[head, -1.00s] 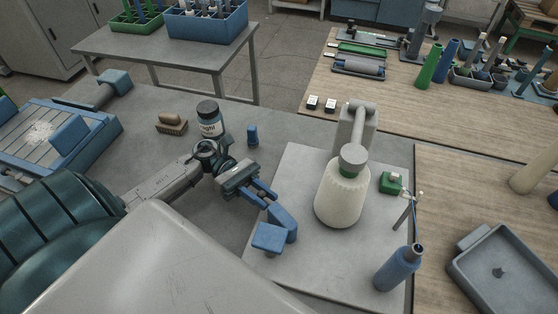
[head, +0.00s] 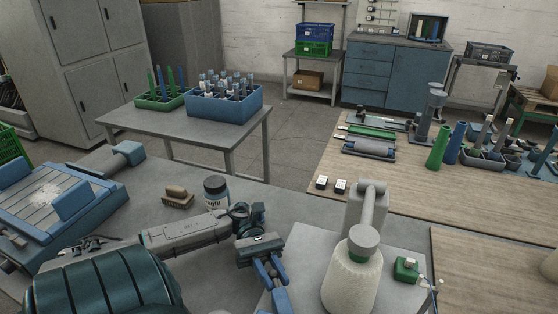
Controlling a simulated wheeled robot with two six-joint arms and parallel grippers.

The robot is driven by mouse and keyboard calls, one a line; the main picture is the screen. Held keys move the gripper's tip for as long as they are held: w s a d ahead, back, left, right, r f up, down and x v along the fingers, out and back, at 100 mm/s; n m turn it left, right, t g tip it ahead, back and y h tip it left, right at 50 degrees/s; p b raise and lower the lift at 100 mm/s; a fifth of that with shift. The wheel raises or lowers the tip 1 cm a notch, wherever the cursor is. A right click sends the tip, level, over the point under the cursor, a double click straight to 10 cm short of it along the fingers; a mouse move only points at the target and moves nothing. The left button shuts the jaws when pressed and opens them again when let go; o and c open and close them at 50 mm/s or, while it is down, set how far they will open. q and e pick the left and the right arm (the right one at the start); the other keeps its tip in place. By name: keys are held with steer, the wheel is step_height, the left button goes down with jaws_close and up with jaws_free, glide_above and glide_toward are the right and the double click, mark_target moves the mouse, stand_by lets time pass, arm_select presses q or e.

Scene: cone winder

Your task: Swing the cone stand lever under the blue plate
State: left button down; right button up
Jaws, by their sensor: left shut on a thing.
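The cone stand's grey base plate (head: 395,262) fills the lower right of centre. My left gripper (head: 271,278) points down at the left edge of this base plate. The blue plate is out of view below. My right gripper is not in view.
A dark jar (head: 216,192) and a brown block (head: 177,197) stand behind my left arm. A green block (head: 406,269) is right of the cone. A wooden table (head: 400,185) with tubes and trays lies beyond. A blue crate (head: 224,104) stands on the back table.

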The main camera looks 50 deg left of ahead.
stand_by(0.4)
arm_select(q)
steer(key=c, duration=1.3)
jaws_free()
steer(key=shift+o, duration=0.2)
